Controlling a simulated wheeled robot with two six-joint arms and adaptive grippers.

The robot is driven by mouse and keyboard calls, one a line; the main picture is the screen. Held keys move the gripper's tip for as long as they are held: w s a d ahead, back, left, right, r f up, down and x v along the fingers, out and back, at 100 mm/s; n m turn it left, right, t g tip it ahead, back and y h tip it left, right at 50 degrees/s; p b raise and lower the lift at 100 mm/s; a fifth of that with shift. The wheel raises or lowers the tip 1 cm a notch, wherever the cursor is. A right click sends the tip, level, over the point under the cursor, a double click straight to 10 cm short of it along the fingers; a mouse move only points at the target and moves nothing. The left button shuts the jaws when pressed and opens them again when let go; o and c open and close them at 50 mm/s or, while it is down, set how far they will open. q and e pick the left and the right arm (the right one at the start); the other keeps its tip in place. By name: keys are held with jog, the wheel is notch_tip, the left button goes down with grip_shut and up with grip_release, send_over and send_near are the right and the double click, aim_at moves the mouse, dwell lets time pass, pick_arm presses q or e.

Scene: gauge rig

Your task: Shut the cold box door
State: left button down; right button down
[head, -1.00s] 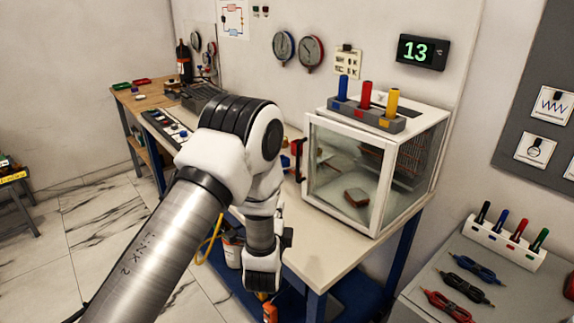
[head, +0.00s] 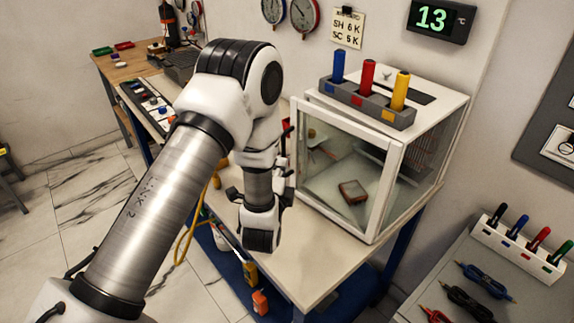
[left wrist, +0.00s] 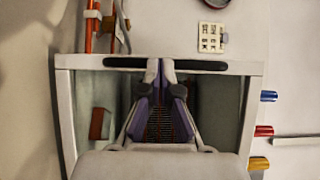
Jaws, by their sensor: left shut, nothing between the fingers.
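The cold box (head: 420,185) is a white-framed glass case on the bench. Its glass door (head: 335,165) is the front pane, and a brown block (head: 352,192) shows inside. The door looks flush or almost flush with the case; I cannot tell if a narrow gap is left. In the left wrist view the door frame (left wrist: 80,62) carries a dark handle bar (left wrist: 205,66). My left gripper (left wrist: 160,72) is shut and empty, its fingertips in front of this bar; contact is unclear. My right gripper is out of view.
A grey holder (head: 365,105) with blue, red and yellow cylinders stands on the box. The bench top (head: 325,255) is clear in front of it. A grey cabinet (head: 450,270) with a marker rack (head: 520,248) is at the right.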

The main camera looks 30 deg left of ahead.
aim_at(291, 149)
pick_arm(q)
jog(key=w, duration=0.3)
jog(key=shift+d+r, duration=0.1)
jog(key=shift+r, duration=0.2)
dwell(0.3)
